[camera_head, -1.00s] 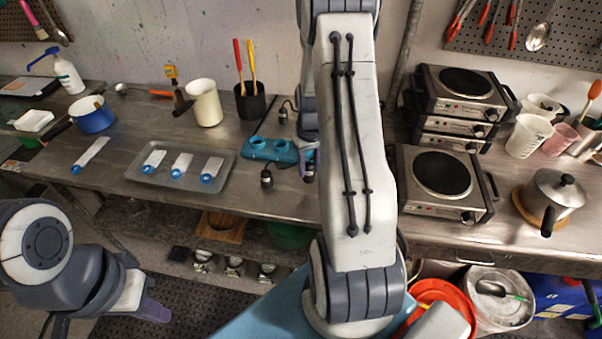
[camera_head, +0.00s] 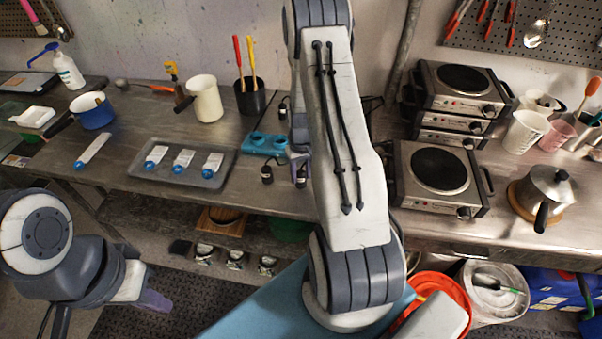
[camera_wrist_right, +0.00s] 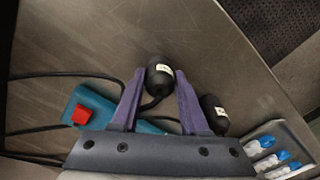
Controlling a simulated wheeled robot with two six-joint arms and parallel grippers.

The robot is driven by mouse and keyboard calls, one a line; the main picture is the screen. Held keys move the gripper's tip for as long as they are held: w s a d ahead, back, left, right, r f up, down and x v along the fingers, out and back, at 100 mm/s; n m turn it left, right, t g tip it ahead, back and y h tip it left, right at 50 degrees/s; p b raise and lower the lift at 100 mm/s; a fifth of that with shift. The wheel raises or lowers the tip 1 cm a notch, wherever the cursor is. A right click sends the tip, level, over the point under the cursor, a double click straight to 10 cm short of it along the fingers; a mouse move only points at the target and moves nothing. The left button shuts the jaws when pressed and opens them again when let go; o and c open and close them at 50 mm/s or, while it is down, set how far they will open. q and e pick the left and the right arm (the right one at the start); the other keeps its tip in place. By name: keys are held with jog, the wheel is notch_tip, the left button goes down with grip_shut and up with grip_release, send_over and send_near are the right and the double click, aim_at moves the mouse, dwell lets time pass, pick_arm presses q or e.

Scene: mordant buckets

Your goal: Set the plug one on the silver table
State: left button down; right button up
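In the right wrist view, a black plug (camera_wrist_right: 160,75) with a small white label sits between the tips of my right gripper (camera_wrist_right: 158,88). The purple fingers are apart, with gaps beside the plug. A second black labelled plug (camera_wrist_right: 216,113) lies just outside the right finger; it also shows in the head view (camera_head: 266,174). I cannot read the labels. In the head view, my right gripper (camera_head: 299,170) is low over the metal table (camera_head: 240,197), partly hidden by my arm. My left gripper (camera_head: 153,300) hangs at the lower left, away from the table; its opening is unclear.
A teal power strip (camera_head: 262,145) with cables lies beside the plugs. A grey tray (camera_head: 222,178) with several blue-capped tubes is to the left. A black cup (camera_head: 250,99) with two handles stands behind. Hotplates (camera_head: 440,172) fill the right side.

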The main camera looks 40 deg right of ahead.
jog(key=shift+o, duration=0.9)
